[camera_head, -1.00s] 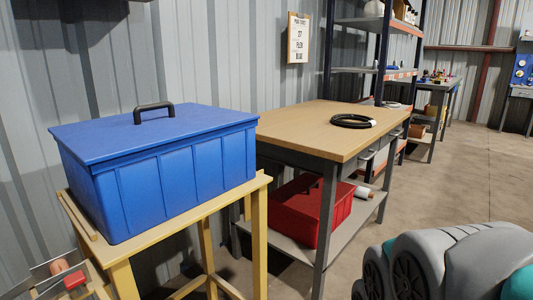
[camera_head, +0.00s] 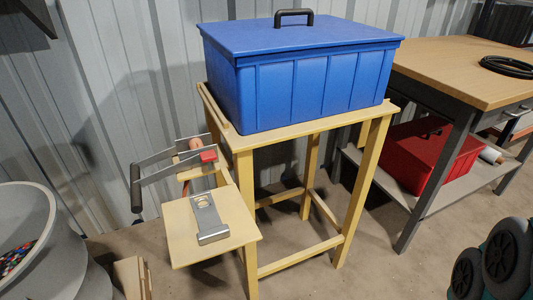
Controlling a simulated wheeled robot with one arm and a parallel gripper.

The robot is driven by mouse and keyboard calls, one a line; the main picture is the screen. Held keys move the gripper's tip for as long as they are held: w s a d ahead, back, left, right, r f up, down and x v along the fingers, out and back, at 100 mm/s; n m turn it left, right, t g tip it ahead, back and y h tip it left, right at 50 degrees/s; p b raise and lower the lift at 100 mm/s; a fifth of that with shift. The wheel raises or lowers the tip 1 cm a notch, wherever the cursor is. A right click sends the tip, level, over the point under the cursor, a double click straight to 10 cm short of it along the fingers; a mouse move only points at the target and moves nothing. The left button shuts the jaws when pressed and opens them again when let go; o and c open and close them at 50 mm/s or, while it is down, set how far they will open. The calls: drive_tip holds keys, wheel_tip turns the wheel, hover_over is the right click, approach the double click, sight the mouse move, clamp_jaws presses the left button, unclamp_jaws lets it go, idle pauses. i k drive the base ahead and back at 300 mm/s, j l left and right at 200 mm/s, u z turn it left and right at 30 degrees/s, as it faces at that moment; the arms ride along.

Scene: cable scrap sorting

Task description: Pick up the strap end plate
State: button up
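A flat grey metal piece, which looks like the strap end plate (camera_head: 208,216), lies on a small low wooden shelf (camera_head: 180,242) in the head view, left of the middle. It has a small pale oval mark or hole near its far end and a bright, thicker lip at its near end. Nothing covers it. My gripper is not in view.
A metal-armed tool with a dark handle (camera_head: 136,188) and a red block (camera_head: 208,156) stands just behind the shelf. A blue lidded box (camera_head: 305,95) sits on the wooden stand (camera_head: 245,142). A grey round bin (camera_head: 30,215) is at left. A workbench (camera_head: 450,72) is at right.

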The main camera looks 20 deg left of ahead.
sight(212, 229)
drive_tip(key=u, duration=0.4)
drive_tip(key=k+j+u, duration=0.1)
drive_tip(key=u, duration=0.25)
drive_tip(key=j+u, duration=0.1)
drive_tip(key=u, duration=0.3)
drive_tip(key=k+j+u, duration=0.1)
drive_tip(key=u, duration=0.3)
